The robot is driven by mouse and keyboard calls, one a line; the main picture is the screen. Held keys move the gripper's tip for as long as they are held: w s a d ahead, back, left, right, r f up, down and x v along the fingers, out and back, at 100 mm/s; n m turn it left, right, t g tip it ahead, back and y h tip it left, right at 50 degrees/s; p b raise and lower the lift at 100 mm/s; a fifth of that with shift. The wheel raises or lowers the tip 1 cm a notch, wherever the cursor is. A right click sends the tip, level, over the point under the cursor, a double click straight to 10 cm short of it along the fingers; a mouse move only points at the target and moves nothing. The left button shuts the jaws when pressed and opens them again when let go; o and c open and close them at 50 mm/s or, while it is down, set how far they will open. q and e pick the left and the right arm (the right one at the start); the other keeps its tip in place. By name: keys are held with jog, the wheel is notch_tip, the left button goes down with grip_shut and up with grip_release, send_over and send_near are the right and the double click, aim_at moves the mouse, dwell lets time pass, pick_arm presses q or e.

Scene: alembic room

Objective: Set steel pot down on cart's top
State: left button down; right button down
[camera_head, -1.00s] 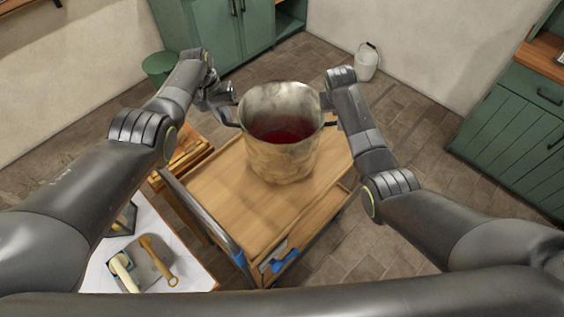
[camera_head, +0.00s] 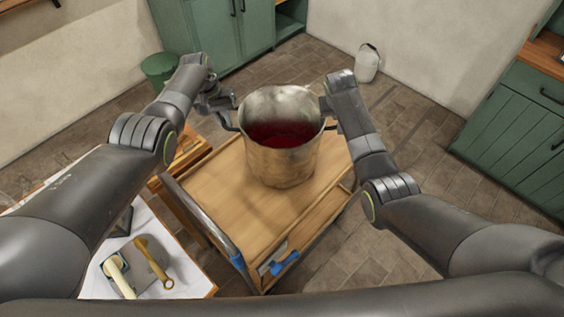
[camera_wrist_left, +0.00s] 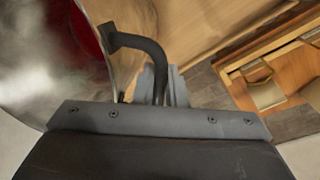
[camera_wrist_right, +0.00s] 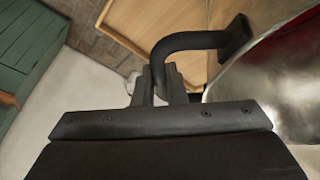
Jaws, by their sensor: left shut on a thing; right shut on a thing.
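The steel pot (camera_head: 283,160) is upright with dark red liquid in it. In the head view it appears over the far part of the wooden cart top (camera_head: 220,195); I cannot tell whether its base touches the wood. My left gripper (camera_head: 230,112) is shut on the pot's left black handle, which shows in the left wrist view (camera_wrist_left: 150,52). My right gripper (camera_head: 328,108) is shut on the other black handle, which shows in the right wrist view (camera_wrist_right: 195,42). The pot hides the cart top behind it.
A white table (camera_head: 95,285) with a brush and a scraper-like tool stands at the lower left. A blue-handled item (camera_head: 284,263) lies at the cart's near end. Green cabinets (camera_head: 515,140) stand at the right, a white canister (camera_head: 367,63) at the back. The cart's near top is bare.

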pick_arm(q)
jog(key=shift+f+b, duration=0.35)
jog(key=shift+b, duration=0.05)
pick_arm(e)
jog(key=shift+f, duration=0.35)
pick_arm(q)
jog(key=c, duration=1.5)
grip_release()
jog(key=shift+s+r, duration=0.1)
jog(key=shift+s, duration=0.05)
pick_arm(e)
jog(key=c, duration=1.5)
grip_release()
jog(key=shift+s+r, duration=0.1)
jog(key=shift+s, duration=0.05)
pick_arm(q)
jog(key=shift+r, duration=0.2)
jog(key=shift+a+r, duration=0.4)
jog(key=shift+r, duration=1.5)
jog(key=shift+a+r, duration=0.4)
jog(key=shift+r, duration=1.45)
jog(key=shift+a+r, duration=0.4)
jog(key=shift+r, duration=1.5)
pick_arm(e)
jog(key=shift+v, duration=5.95)
